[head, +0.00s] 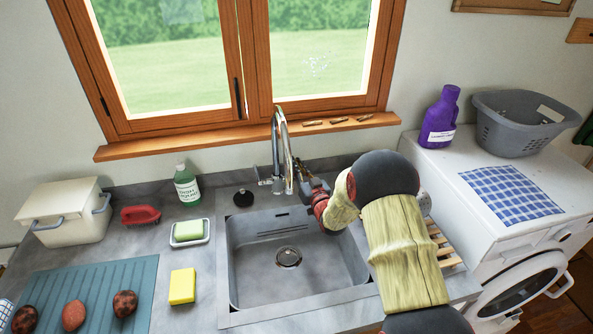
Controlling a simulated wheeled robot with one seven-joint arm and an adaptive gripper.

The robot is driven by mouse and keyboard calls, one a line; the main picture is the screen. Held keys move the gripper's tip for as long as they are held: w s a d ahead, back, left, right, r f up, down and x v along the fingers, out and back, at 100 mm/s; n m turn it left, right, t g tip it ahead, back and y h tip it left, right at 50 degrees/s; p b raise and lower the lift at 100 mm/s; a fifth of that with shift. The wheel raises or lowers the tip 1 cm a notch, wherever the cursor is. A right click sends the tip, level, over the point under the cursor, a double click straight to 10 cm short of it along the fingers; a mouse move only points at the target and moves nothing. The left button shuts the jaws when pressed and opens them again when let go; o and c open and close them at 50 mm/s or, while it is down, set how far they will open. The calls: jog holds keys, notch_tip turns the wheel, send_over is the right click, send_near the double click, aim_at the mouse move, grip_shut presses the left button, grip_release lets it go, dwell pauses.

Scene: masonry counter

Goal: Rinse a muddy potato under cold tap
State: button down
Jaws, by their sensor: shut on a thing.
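Three muddy potatoes, a left one (24,319), a middle one (74,315) and a right one (124,303), lie on the ribbed blue-green mat (100,275) at the lower left. The chrome tap (283,150) stands behind the grey sink (243,262), its spout arching forward. A handle (265,181) shows on its left side. My gripper (309,183) is at the tap's right side, shut on what appears to be the right handle, which the fingers mostly hide. No water stream is visible, and the sink is empty around its drain (288,257).
A yellow sponge (182,286), soap dish (190,233), black plug (243,198), green bottle (187,186), red brush (141,215) and cream bin (66,211) stand left of the sink. A wooden rack (445,250) lies right, beside the washing machine (470,205).

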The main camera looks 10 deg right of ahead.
jog(key=s+t+b, duration=0.1)
jog(key=t+b, duration=0.1)
jog(key=b, duration=0.4)
jog(key=shift+s+f+y, duration=0.1)
jog(key=shift+f+y, duration=0.05)
jog(key=shift+y, duration=0.25)
jog(key=c, duration=2)
grip_release()
jog(key=shift+o, duration=0.2)
jog(key=shift+s, duration=0.1)
jog(key=v, duration=1.2)
